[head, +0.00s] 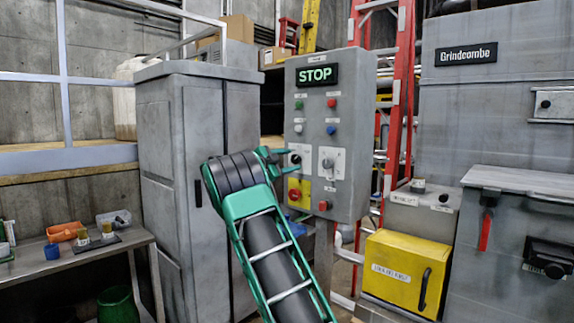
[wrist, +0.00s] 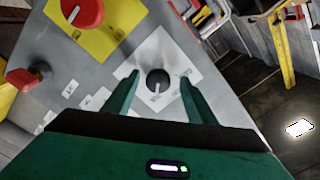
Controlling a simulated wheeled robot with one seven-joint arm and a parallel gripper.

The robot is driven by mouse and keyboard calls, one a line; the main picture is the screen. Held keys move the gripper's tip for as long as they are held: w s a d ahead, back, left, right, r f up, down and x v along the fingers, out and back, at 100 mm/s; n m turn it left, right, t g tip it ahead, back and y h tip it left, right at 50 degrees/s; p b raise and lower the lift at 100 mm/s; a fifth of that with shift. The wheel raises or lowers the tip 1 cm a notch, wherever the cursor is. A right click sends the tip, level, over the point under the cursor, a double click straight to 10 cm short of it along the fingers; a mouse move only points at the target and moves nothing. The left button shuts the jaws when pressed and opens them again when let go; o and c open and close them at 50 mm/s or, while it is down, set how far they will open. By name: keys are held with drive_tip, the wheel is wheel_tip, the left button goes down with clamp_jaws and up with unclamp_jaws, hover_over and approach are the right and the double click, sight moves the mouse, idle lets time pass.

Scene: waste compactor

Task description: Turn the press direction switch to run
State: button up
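The grey control panel (head: 350,105) has a lit sign reading STOP (head: 317,75). Two rotary switches sit mid-panel on white plates: a left switch (head: 295,159) and a right switch (head: 328,163). Their labels are too small to read, so I cannot tell which is the press direction switch. My green gripper (head: 284,162) is at the left switch. In the wrist view, a black knob (wrist: 157,81) with a pale pointer line shows between the two open fingers of my gripper (wrist: 158,82). The fingers stand either side of it; contact is not visible.
A red knob on a yellow plate (head: 298,193) is below the left switch. A grey cabinet (head: 165,120) stands left and a yellow box (head: 395,275) right.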

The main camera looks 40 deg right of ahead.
drive_tip(key=shift+s, duration=0.1)
drive_tip(key=a, duration=1)
drive_tip(key=shift+s+a, duration=0.35)
drive_tip(key=shift+f, duration=0.1)
drive_tip(key=s+f+n+y, duration=0.4)
drive_tip(key=s+f, duration=0.2)
drive_tip(key=s, duration=0.3)
drive_tip(key=s+f+n+y, duration=0.4)
drive_tip(key=s+f+y, duration=0.15)
drive_tip(key=s, duration=0.35)
drive_tip(key=s+a+f+n+y, duration=0.4)
drive_tip(key=s+a+f+n, duration=0.2)
drive_tip(key=s+a, duration=0.7)
drive_tip(key=s+a+f+n+g+y, duration=0.1)
drive_tip(key=s+a+f+n+y, duration=0.3)
drive_tip(key=s+a+f, duration=0.6)
drive_tip(key=s+a+n, duration=0.2)
drive_tip(key=s+a, duration=0.1)
drive_tip(key=s, duration=0.3)
drive_tip(key=shift+s+f+n+g+y, duration=0.15)
drive_tip(key=shift+s+n+g+y, duration=0.15)
drive_tip(key=shift+s+n+y, duration=0.1)
